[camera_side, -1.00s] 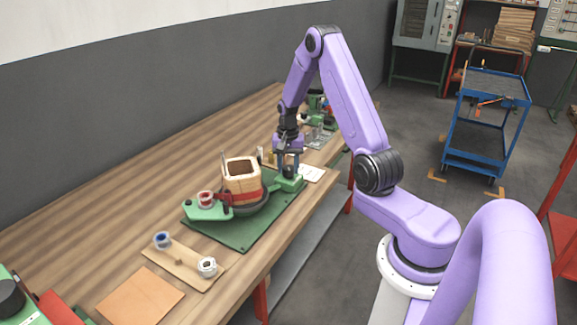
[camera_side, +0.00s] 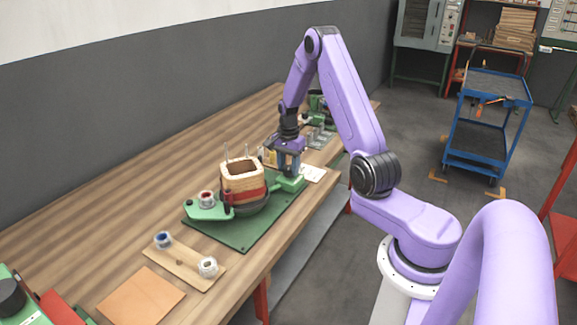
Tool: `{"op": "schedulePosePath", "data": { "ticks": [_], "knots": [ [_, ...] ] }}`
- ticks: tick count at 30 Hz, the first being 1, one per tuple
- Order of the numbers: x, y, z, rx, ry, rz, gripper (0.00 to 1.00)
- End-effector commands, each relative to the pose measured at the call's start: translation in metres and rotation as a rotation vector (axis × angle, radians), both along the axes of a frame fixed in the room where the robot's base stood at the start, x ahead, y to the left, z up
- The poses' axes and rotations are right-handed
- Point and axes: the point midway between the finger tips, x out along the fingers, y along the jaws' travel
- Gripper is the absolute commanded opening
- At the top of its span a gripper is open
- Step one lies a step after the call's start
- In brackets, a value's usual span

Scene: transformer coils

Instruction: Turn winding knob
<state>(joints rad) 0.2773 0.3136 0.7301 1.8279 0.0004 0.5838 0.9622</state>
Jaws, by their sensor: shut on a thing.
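The winding fixture stands on a green base plate (camera_side: 243,237) on the wooden bench. A coil former (camera_side: 243,177) with a pale wooden top and a red band sits upright on it, over a dark round turntable. My gripper (camera_side: 289,172) points down at the green block (camera_side: 291,184) on the right end of the fixture. It is shut on the winding knob there. The knob itself is hidden by the fingers. A green arm (camera_side: 206,211) with a red and white spool (camera_side: 206,198) sticks out at the fixture's left.
A wooden board (camera_side: 185,262) with a blue spool (camera_side: 162,239) and a white spool (camera_side: 208,266) lies in front. A brown sheet (camera_side: 140,297) lies nearer. Other equipment (camera_side: 320,108) stands behind my gripper. The bench's left side is clear.

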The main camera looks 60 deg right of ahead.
Motion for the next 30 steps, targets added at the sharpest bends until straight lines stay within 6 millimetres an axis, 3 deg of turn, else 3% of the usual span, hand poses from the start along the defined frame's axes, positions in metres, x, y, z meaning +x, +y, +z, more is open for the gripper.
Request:
{"op": "schedulePosePath", "data": {
  "ticks": [9,10,12,23,30],
  "knots": [
    [0.001,-0.001,0.0,-0.002,-0.002,0.0,0.12],
    [0.001,-0.001,0.0,-0.002,-0.002,0.0,0.52],
    [0.0,-0.001,0.0,-0.002,-0.002,0.0,0.68],
    [0.001,0.0,0.004,-0.002,-0.002,0.001,0.68],
    [0.001,-0.001,0.04,-0.004,-0.005,0.001,0.68]
  ]
}}
